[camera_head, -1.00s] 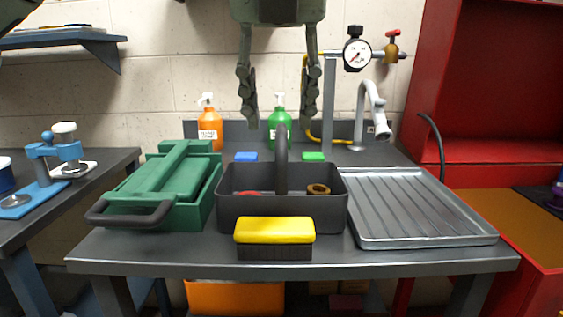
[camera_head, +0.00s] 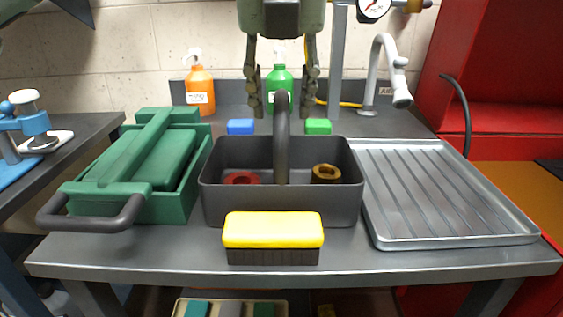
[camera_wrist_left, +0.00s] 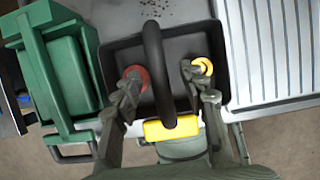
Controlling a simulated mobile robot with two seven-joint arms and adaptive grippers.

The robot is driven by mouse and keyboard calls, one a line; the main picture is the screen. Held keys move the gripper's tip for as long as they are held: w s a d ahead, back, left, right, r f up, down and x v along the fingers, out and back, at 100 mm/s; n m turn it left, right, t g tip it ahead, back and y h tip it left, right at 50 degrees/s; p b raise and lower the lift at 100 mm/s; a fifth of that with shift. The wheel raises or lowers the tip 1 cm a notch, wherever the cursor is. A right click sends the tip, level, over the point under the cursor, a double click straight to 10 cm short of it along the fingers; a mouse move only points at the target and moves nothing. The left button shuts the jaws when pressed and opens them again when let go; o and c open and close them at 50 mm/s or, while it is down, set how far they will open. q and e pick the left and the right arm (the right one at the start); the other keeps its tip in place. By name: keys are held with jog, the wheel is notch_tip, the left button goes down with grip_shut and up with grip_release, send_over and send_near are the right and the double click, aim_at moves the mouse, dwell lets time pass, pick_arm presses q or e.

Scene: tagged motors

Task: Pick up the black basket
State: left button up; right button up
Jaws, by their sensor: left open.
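The black basket (camera_head: 334,207) stands upright on the grey table, with a tall dark handle (camera_head: 282,140) arching over its middle. A red ring (camera_head: 240,178) and a brass ring (camera_head: 325,173) lie inside it. My left gripper (camera_head: 283,108) is open and points down, its fingers on either side of the handle's top in the head view. The left wrist view shows the basket (camera_wrist_left: 190,43) from above, with the handle (camera_wrist_left: 154,60) between the spread fingers of the gripper (camera_wrist_left: 160,90). Contact with the handle does not show. My right gripper is not in view.
A yellow-topped brush (camera_head: 273,231) stands in front of the basket. A green toolbox (camera_head: 170,205) is close on the left and a ridged metal tray (camera_head: 440,195) close on the right. Blue (camera_head: 240,127) and green (camera_head: 318,127) blocks and bottles stand behind.

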pick_arm(q)
jog(key=shift+w+f, duration=0.25)
jog(key=shift+f, duration=0.3)
jog(key=shift+c, duration=0.5)
grip_shut()
jog(key=shift+r, duration=0.15)
